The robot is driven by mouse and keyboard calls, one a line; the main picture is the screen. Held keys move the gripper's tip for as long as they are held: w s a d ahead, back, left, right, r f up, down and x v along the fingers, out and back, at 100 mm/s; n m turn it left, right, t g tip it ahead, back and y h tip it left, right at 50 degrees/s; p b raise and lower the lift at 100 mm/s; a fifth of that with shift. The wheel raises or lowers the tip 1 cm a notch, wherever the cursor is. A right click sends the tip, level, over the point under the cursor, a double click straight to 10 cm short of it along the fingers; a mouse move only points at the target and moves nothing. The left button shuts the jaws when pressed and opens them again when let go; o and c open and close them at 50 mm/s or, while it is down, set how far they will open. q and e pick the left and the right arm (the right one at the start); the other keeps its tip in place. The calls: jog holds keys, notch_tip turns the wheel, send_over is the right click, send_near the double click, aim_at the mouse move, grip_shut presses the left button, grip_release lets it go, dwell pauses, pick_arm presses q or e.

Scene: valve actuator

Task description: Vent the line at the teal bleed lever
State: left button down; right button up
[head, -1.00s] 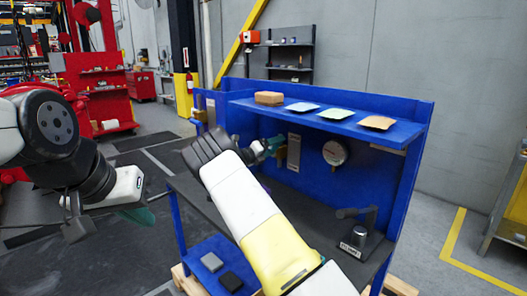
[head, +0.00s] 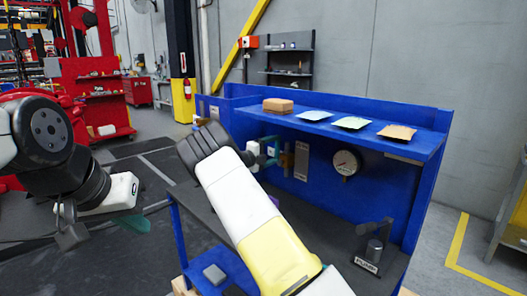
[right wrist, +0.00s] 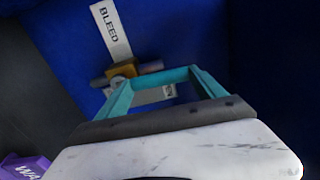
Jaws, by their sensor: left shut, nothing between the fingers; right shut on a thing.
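My right gripper (head: 268,154) is at the blue back panel, partly hidden behind its own white wrist in the head view. Its teal fingers also show in the right wrist view (right wrist: 162,86). They are shut on a teal bar, which I take to be the teal bleed lever (right wrist: 163,76), beside a brass valve body (right wrist: 124,70). A white BLEED label (right wrist: 110,31) is above it. The brass part (head: 286,160) and label (head: 301,161) also show in the head view. My left gripper (head: 133,224) is shut and empty, well left of the bench.
A round gauge (head: 345,162) is right of the label. A shelf (head: 385,143) above carries a brown block (head: 278,106) and several flat packets. A dark lever fixture (head: 375,240) stands on the bench at right. A purple item (right wrist: 24,167) lies at lower left in the wrist view.

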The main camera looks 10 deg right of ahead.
dwell(0.4)
jog(key=o, duration=2.1)
jog(key=shift+c, duration=0.2)
jog(key=v, duration=0.7)
jog(key=shift+s+a, duration=0.15)
jog(key=shift+a, duration=0.25)
jog(key=shift+a, duration=0.1)
